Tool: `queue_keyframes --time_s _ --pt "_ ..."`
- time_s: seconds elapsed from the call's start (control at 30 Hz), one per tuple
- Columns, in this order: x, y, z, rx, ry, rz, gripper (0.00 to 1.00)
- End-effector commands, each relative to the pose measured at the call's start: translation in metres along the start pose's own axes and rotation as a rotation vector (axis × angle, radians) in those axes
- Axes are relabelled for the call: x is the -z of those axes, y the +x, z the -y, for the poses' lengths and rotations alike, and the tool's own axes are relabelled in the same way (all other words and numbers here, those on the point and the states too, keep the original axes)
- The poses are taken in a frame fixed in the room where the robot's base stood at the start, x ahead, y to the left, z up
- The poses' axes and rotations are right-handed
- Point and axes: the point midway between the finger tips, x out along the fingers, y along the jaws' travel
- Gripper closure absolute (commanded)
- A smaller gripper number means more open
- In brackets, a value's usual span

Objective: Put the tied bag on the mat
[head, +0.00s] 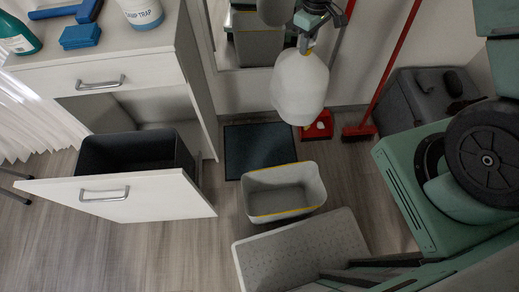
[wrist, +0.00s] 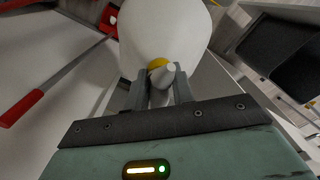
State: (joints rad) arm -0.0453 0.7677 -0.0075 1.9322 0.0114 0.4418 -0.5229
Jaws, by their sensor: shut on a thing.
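The tied bag (head: 300,88) is white and full, and it hangs upright below my gripper (head: 306,42). In the wrist view my gripper (wrist: 158,88) is shut on the neck of the bag (wrist: 165,30), just by its yellow tie. In the head view the bag is in the air, above and to the right of the mat. No part of the bag touches the mat.
A grey bin (head: 284,192) with a yellow line stands right in front of the mat. A pulled-out drawer (head: 118,198) with a black bin (head: 138,152) is at left. A red dustpan (head: 319,126) and a red broom (head: 360,131) stand right of the mat. A dark grey box (head: 400,100) is beyond.

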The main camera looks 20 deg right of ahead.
Motion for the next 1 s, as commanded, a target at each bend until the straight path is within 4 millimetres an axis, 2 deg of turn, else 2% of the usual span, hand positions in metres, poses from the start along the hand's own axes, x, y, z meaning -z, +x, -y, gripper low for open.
queue_keyframes --time_s 0.03,1.0 --pt "0.003 0.018 -0.001 -0.002 -0.024 -0.002 1.00" --pt "0.045 0.188 -0.003 -0.002 -0.528 -0.002 1.00"
